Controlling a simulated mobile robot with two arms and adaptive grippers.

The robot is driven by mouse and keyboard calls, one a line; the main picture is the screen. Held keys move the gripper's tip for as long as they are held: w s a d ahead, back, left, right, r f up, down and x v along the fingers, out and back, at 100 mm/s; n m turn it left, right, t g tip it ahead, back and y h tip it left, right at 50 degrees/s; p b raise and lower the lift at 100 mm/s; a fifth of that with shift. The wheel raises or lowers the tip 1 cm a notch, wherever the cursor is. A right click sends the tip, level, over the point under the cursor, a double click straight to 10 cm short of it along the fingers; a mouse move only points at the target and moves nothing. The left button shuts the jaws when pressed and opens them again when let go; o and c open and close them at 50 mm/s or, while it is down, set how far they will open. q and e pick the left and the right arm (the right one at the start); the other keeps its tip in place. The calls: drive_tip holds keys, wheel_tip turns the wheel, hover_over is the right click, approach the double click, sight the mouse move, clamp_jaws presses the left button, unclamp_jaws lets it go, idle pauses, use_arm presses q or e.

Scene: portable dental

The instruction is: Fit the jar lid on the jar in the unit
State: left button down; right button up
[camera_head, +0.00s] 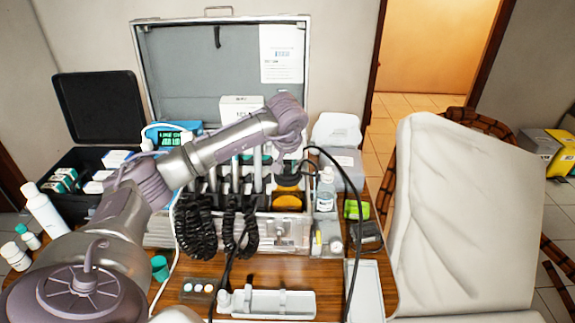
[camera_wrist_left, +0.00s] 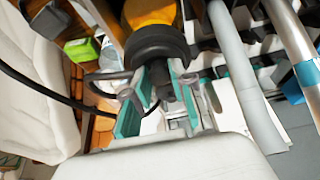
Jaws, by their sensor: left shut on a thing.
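The jar (camera_head: 287,201) is amber-yellow and stands at the right end of the open unit (camera_head: 268,232). The jar lid (camera_head: 289,181) is black and round, directly above the jar's mouth in the head view. My left gripper (camera_head: 283,164) reaches down from above and is shut on the lid's narrow black top part. In the left wrist view the teal-padded fingers of the gripper (camera_wrist_left: 158,97) grip it, with the lid (camera_wrist_left: 158,45) in front of the yellow jar (camera_wrist_left: 150,12). I cannot tell whether the lid touches the rim. My right gripper is not in view.
A black hose (camera_head: 350,180) arches from near the lid to the right and down. Instrument handles and coiled black cords (camera_head: 197,230) crowd the unit left of the jar. A clear bottle (camera_head: 325,190) stands close on its right. A white tray (camera_head: 268,303) lies in front.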

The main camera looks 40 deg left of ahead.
sight(288, 174)
use_arm(q)
drive_tip(key=shift+f, duration=0.1)
drive_tip(key=shift+f+b, duration=0.65)
drive_tip(key=shift+f, duration=0.3)
drive_tip(key=shift+f, duration=0.45)
drive_tip(key=shift+f+b, duration=0.1)
drive_tip(key=shift+b, duration=0.2)
idle(0.4)
drive_tip(key=c, duration=0.9)
unclamp_jaws()
